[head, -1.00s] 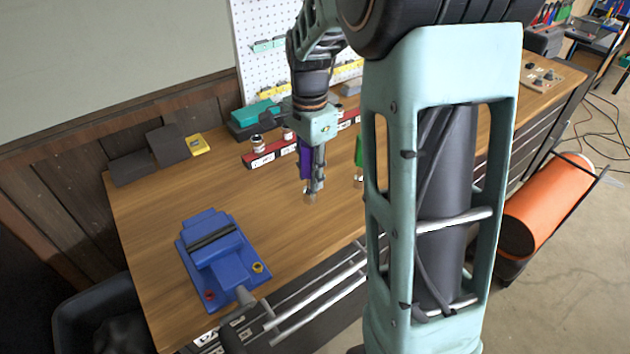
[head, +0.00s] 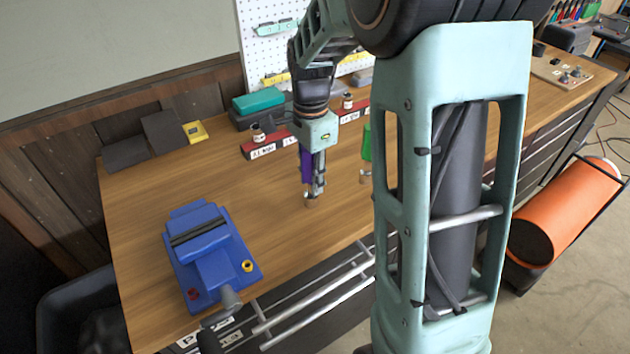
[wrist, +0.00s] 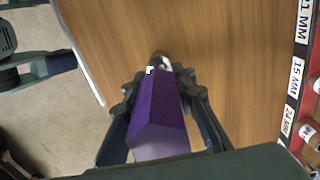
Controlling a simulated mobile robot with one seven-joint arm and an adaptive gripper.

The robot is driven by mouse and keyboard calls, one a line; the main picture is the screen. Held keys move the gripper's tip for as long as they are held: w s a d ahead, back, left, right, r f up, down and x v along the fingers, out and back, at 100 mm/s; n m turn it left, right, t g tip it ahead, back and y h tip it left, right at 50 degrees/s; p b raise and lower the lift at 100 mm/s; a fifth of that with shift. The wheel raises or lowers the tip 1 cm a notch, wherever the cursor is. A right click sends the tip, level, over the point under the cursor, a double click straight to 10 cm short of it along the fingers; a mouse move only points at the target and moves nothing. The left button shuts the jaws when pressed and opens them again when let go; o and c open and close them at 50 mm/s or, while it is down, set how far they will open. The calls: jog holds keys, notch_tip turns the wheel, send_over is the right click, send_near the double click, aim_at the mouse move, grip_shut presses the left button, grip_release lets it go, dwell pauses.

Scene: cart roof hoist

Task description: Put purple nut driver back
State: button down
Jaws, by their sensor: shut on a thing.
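The purple nut driver (wrist: 160,112) is between the fingers of my gripper (wrist: 165,90), which is shut on its handle. Its metal shaft end shows past the fingertips in the wrist view. In the head view my gripper (head: 313,185) points down over the wooden bench, with the purple handle (head: 306,165) partly hidden by the fingers. The red labelled rack (head: 262,150) lies behind the gripper, partly hidden by my arm. Its labels, such as 15 MM and 24 MM, show along the right edge of the wrist view (wrist: 296,78).
A green-handled tool (head: 366,143) stands right of my gripper, partly behind my arm. A blue vise (head: 208,258) sits at the bench's front left. A teal-topped case (head: 258,101) and pegboard (head: 270,42) are behind the rack. The bench between vise and rack is clear.

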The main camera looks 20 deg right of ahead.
jog(key=shift+a, duration=0.1)
jog(key=shift+f, duration=0.15)
jog(key=c, duration=1.6)
grip_release()
notch_tip(320, 180, up, 12)
jog(key=shift+r, duration=0.2)
